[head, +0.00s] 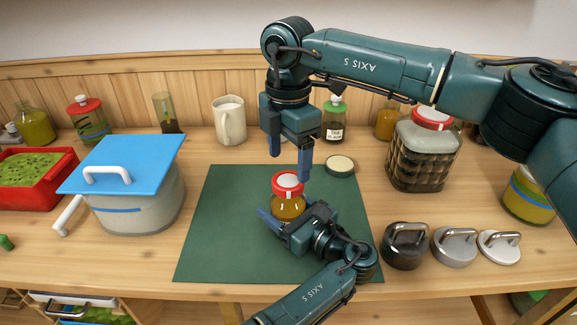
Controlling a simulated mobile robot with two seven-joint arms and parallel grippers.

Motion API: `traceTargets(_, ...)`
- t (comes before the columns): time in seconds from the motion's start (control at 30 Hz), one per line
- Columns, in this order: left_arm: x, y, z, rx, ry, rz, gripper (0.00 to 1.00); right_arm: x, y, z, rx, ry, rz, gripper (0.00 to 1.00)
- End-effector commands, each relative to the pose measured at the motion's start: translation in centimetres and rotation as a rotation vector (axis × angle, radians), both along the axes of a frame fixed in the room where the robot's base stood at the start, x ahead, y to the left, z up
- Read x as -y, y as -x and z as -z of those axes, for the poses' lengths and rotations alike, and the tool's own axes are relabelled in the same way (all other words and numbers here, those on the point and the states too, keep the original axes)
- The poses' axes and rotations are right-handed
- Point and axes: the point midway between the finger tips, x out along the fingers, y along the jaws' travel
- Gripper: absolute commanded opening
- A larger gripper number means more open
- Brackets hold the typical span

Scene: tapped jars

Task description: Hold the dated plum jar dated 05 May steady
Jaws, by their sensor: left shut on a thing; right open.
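A small glass jar (289,206) with amber contents and a red-rimmed, white-topped lid (287,183) stands upright on the dark green mat (220,235). No date can be read on it. My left gripper (284,220) is shut on this jar low on its body, from the front. Its fingers hide the jar's lower part. My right gripper (290,166) points down just above the lid, open and empty, its fingers apart.
A lidded pot (140,205) stands left of the mat, beside a red tray (35,165). A large red-lidded jar (422,155) and several handled weights (405,250) stand right. A round pale-topped tin (340,166) sits at the mat's back edge. The mat's left part is clear.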

Motion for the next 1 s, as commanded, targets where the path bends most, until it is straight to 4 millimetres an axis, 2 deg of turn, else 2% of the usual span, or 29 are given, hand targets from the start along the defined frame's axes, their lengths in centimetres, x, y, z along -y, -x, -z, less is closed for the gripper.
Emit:
traceTargets(0.13, 0.0, 0.0, 0.1, -0.002, -0.001, 0.000, 0.27, 0.0, 0.0, -1.8, 0.001, -0.001, -0.001, 0.71)
traceTargets(0.43, 0.0, 0.0, 0.1, -0.002, -0.001, 0.000, 0.27, 0.0, 0.0, -2.1, -0.001, 0.001, -0.001, 0.71)
traceTargets(0.53, 0.0, 0.0, 0.0, -0.002, -0.001, 0.000, 0.27, 0.0, 0.0, -2.8, 0.001, 0.000, -0.001, 0.71)
traceTargets(0.67, 0.0, 0.0, 0.1, -0.002, -0.001, 0.000, 0.27, -0.1, 0.0, -5.0, 0.002, -0.001, -0.002, 0.71)
traceTargets(1.0, 0.0, 0.0, 0.1, -0.002, -0.001, 0.000, 0.27, -0.1, 0.0, -11.9, 0.002, -0.001, 0.000, 0.71)
